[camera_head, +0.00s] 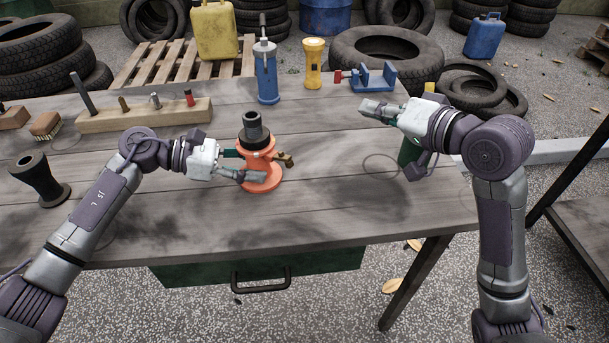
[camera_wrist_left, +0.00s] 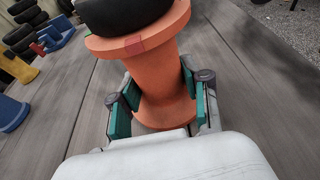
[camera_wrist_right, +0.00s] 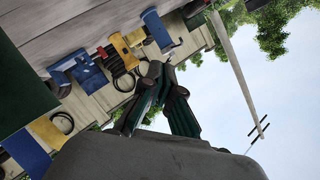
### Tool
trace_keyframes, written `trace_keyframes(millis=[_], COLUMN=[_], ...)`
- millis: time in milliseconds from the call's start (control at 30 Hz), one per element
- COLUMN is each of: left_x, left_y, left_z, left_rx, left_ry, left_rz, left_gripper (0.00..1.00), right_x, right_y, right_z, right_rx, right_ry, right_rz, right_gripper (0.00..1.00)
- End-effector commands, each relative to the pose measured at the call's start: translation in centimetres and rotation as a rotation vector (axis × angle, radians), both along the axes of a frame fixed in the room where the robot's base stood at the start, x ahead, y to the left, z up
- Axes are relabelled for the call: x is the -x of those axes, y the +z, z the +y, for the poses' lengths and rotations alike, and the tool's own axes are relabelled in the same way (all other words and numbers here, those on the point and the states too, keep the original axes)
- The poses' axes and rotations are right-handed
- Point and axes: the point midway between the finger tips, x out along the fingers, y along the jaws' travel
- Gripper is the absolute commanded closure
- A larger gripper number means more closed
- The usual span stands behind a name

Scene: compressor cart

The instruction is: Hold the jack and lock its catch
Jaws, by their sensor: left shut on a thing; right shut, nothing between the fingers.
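The orange jack (camera_head: 262,183) stands upright on the table, with a black screw top (camera_head: 253,133) and a brass-coloured catch (camera_head: 284,159) sticking out on its right side. My left gripper (camera_head: 248,165) is shut on the jack's body from the left. In the left wrist view the orange body (camera_wrist_left: 158,75) stands between the green finger pads, below a red mark on its upper flange. My right gripper (camera_head: 372,109) is shut and empty above the table, right of the jack and apart from it. Its closed fingers show in the right wrist view (camera_wrist_right: 158,88).
A blue bottle jack (camera_head: 267,80), a yellow flashlight (camera_head: 313,66) and a blue vise (camera_head: 374,78) stand along the back. A wooden tool block (camera_head: 142,117) is back left; a dark stand (camera_head: 41,180) is left. A green object (camera_head: 408,152) is partly hidden behind my right gripper.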

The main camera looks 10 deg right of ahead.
Motion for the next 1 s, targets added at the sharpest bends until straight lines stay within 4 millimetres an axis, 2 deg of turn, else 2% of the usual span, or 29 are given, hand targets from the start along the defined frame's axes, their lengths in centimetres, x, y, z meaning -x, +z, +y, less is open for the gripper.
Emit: trace_keyframes(millis=[33,200,400,600,800,1000], left_x=[0.0,0.0,0.0,0.0,0.0,0.0], left_y=[0.0,0.0,0.0,0.0,0.0,0.0], left_z=[0.0,0.1,0.1,0.1,0.1,0.1], left_rx=[-0.001,-0.001,-0.001,-0.001,-0.001,-0.001], left_ry=[0.002,0.002,0.002,0.002,0.002,0.002], left_rz=[0.0,0.0,0.0,0.0,-0.001,-0.001], left_gripper=[0.72,0.72,0.72,0.72,0.72,0.72], right_x=[1.1,4.0,7.5,10.4,12.0,12.4], right_y=[-1.4,-4.1,-6.3,-7.7,-8.2,-8.3], right_z=[1.0,2.9,4.3,5.0,5.2,5.2], right_rx=[-0.131,-0.563,-1.052,-1.464,-1.697,-1.757], right_ry=[0.004,-0.04,-0.119,-0.205,-0.26,-0.275], right_rz=[0.093,0.398,0.777,1.124,1.329,1.383], right_gripper=[1.0,1.0,1.0,1.0,1.0,1.0])
